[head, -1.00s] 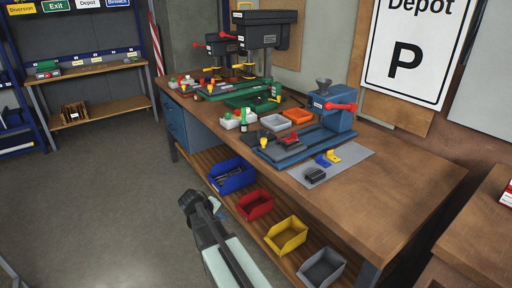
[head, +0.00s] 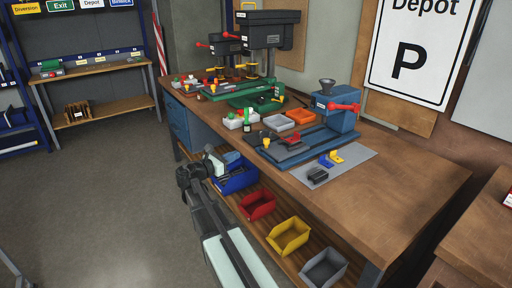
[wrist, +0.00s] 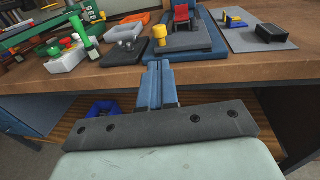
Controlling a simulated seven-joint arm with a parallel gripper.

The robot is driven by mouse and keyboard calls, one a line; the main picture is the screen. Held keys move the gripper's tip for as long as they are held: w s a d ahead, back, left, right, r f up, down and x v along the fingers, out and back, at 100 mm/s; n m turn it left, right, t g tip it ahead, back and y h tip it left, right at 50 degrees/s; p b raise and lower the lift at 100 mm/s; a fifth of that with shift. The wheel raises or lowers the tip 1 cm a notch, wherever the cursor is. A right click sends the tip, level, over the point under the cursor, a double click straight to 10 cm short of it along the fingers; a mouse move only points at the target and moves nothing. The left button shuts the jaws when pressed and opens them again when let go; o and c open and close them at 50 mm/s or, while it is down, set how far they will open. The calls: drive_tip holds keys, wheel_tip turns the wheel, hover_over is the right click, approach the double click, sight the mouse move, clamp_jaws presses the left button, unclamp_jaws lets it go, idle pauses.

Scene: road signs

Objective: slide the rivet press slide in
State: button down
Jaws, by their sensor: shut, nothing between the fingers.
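The blue rivet press (head: 338,122) stands on the workbench with a red handle and a grey funnel on top. Its slide is a dark plate (wrist: 190,42) on the blue base, carrying a red block (wrist: 182,14) and a yellow knob (wrist: 160,35) at its near end. The slide also shows in the head view (head: 283,146), sticking out to the left of the press body. My gripper (wrist: 158,68) is shut and empty, its blue-grey fingers pointing at the bench edge below the yellow knob. In the head view my gripper (head: 228,156) is in front of the bench, apart from the slide.
Grey (head: 278,122) and orange (head: 300,116) trays and green drill presses (head: 265,60) stand behind. A grey mat (head: 350,160) holds a black block and a yellow-blue part. Blue, red, yellow and grey bins sit on the lower shelf. The bench's right end is clear.

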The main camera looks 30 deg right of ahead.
approach(273, 150)
drive_tip(key=w+d+r, duration=0.3)
drive_tip(key=w+d, duration=0.1)
drive_tip(key=shift+d, duration=0.15)
drive_tip(key=shift+d, duration=0.1)
idle(0.5)
drive_tip(key=d, duration=1.9)
drive_tip(key=shift+w+d, duration=0.1)
drive_tip(key=shift+d, duration=0.45)
drive_tip(key=shift+d+r, duration=0.1)
drive_tip(key=shift+d, duration=0.05)
drive_tip(key=a, duration=0.5)
drive_tip(key=s+a, duration=0.1)
drive_tip(key=a, duration=0.4)
drive_tip(key=s+a, duration=0.1)
drive_tip(key=a, duration=0.3)
drive_tip(key=shift+s+a+r, duration=0.15)
drive_tip(key=shift+a, duration=0.25)
